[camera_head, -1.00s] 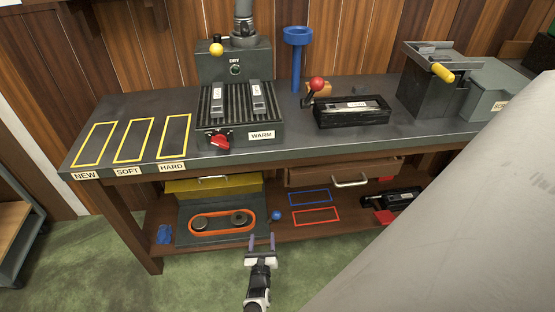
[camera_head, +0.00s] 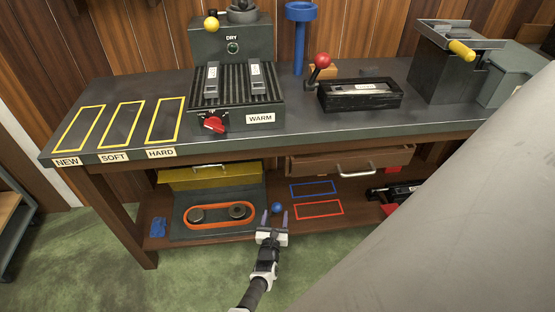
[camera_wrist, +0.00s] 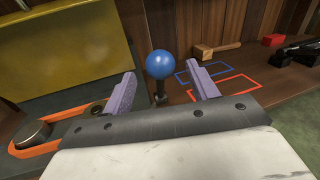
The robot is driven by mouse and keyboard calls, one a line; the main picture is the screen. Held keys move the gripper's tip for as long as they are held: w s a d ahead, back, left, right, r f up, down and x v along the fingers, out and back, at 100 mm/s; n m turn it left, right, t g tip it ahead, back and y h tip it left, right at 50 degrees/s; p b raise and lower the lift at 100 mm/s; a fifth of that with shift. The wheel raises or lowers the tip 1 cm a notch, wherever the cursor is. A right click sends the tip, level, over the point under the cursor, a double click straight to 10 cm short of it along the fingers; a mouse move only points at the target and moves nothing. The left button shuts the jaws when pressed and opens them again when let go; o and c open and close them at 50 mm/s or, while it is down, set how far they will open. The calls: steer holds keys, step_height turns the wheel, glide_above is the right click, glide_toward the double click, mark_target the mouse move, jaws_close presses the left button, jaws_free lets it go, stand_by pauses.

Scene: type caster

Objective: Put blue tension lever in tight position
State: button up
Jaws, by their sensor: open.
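The blue tension lever has a round blue knob (camera_head: 277,208) on a short dark stem. It stands on the lower shelf, just right of the belt unit with its orange belt (camera_head: 190,222) around two dark pulleys. My gripper (camera_head: 278,218) is open and empty in front of the knob. In the wrist view the blue knob (camera_wrist: 160,65) shows between and beyond the two purple fingers of my gripper (camera_wrist: 160,92), with its stem upright below. The fingers appear apart from the knob. The stem's base is partly hidden by the gripper.
The workbench top (camera_head: 330,122) overhangs the lower shelf. A yellow panel (camera_head: 210,176) stands behind the belt, and a wooden drawer (camera_head: 350,162) hangs at the right. Blue (camera_head: 312,190) and red (camera_head: 318,209) outlines mark bare shelf right of the knob.

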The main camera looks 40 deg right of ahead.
mark_target(277, 204)
steer(key=b+x, duration=0.4)
steer(key=x, duration=0.1)
steer(key=shift+w+d+f, duration=0.15)
steer(key=shift+w+d+r+b, duration=0.2)
steer(key=shift+w+d+b, duration=0.15)
steer(key=shift+w, duration=0.05)
steer(key=shift+c, duration=0.3)
jaws_close()
